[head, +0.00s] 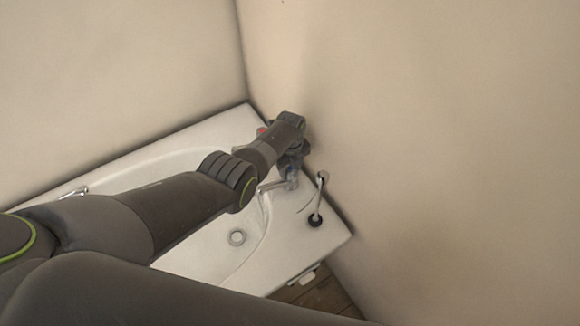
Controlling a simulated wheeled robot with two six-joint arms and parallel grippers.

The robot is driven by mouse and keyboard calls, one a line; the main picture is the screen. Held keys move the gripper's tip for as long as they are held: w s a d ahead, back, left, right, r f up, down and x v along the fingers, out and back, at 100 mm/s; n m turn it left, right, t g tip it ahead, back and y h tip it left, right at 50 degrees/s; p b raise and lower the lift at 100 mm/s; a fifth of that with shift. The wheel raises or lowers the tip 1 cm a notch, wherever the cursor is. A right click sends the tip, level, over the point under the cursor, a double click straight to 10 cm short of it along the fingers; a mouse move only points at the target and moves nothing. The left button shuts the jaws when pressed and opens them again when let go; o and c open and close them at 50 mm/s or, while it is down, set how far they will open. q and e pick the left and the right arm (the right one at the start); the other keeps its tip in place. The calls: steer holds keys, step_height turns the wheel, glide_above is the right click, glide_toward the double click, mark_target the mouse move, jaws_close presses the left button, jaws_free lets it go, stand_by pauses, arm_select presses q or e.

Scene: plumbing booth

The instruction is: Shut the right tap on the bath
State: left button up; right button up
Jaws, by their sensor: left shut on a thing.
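The white bath (205,262) stands in the corner, with its tap end at the right. My left arm reaches across it, and my left gripper (292,168) points down at the taps. It is shut on the right tap (292,180), of which only a small bluish part shows under the fingers. The chrome spout (271,186) sticks out over the basin just left of the gripper. A red part (261,131), seemingly the other tap, peeks out behind my arm. The fingertips and most of the right tap's handle are hidden. My right gripper is not in view.
A chrome and black hand shower (317,201) stands on the rim right of the gripper, close to the wall (440,150). The drain (237,238) shows in the basin. A chrome grab handle (75,192) is at the left. Wooden floor (325,296) shows below right.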

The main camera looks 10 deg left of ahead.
mark_target(291, 167)
arm_select(q)
steer(key=shift+m, duration=0.9)
steer(key=o, duration=1)
steer(key=shift+r, duration=0.1)
steer(key=shift+r+p, duration=0.35)
steer(key=shift+p, duration=0.05)
step_height(291, 167, up, 6)
steer(key=p, duration=0.3)
steer(key=shift+f, duration=0.15)
step_height(291, 167, up, 11)
steer(key=p, duration=0.2)
